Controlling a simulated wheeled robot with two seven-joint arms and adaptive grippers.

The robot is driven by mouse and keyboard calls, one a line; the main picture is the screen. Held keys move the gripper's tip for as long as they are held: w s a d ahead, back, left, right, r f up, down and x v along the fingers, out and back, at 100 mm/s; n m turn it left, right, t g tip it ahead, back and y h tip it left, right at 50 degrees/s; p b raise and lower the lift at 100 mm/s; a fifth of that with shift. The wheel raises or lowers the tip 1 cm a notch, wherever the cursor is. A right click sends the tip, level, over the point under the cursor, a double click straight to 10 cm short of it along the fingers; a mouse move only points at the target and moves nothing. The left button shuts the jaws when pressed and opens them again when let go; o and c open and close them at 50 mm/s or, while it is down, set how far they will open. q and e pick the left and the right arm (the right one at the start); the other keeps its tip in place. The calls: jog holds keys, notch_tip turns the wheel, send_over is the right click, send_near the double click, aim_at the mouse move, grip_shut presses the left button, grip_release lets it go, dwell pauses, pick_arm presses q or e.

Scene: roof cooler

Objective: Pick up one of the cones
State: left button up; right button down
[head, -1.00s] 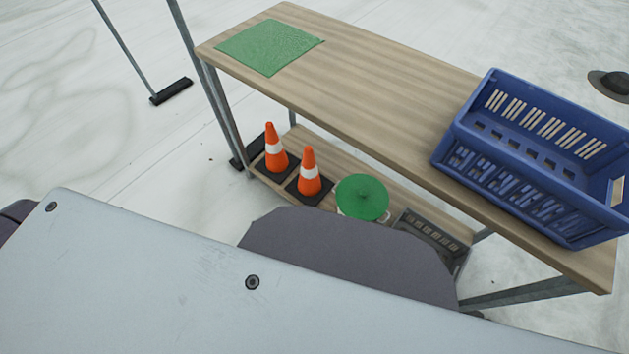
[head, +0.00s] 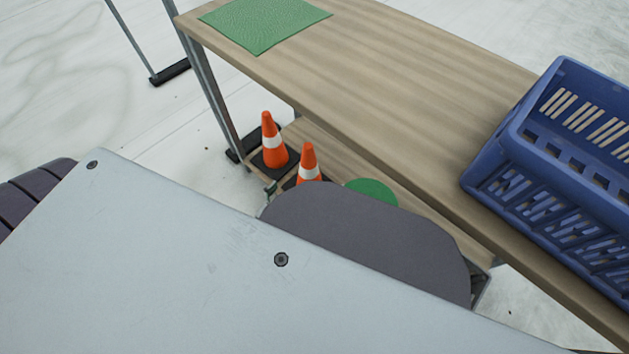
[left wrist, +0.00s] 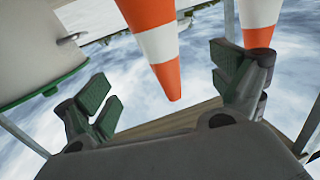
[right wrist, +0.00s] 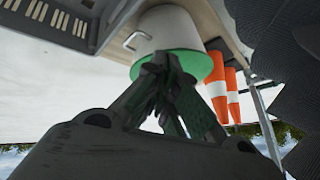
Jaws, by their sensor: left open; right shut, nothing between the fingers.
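Two orange cones with white bands stand upright on the lower shelf: a left cone (head: 273,143) and a right cone (head: 308,165), whose base is partly hidden behind my body. In the left wrist view, which shows things upside down, my open left gripper (left wrist: 166,91) has the tip of the cone nearer the pot (left wrist: 158,45) in the gap between its fingers, apart from both. The other cone (left wrist: 259,20) is behind the right-hand finger. My right gripper (right wrist: 167,82) is shut and empty, in front of the pot; both cones (right wrist: 216,85) show beyond it.
The white pot with a green lid (head: 372,190) stands beside the right cone. The wooden table top (head: 400,100) overhangs the shelf, bearing a green mat (head: 262,22) and a blue crate (head: 500,165).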

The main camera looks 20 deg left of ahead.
aim_at(304, 172)
pick_arm(q)
jog(key=shift+w+r, duration=0.1)
jog(key=shift+w, duration=0.4)
pick_arm(e)
jog(key=shift+w+r, duration=0.2)
jog(key=shift+w, duration=0.15)
pick_arm(q)
jog(key=shift+w+d+b, duration=0.2)
jog(key=shift+w+b, duration=0.3)
jog(key=shift+w, duration=0.9)
jog(key=shift+w+d+b, duration=0.25)
jog(key=shift+w+b, duration=0.25)
jog(key=shift+w, duration=0.95)
jog(key=shift+w+d+b, duration=0.2)
jog(key=shift+w+b, duration=0.3)
jog(key=shift+w, duration=0.9)
pick_arm(e)
jog(key=shift+w+a+f+y, duration=0.1)
jog(key=shift+a+f+y, duration=0.05)
jog(key=shift+f, duration=0.5)
jog(key=shift+w+a+f+y, duration=0.1)
jog(key=shift+f+y, duration=0.05)
jog(key=shift+f, duration=0.45)
pick_arm(q)
jog(key=shift+w, duration=0.1)
pick_arm(e)
jog(key=shift+f, duration=0.1)
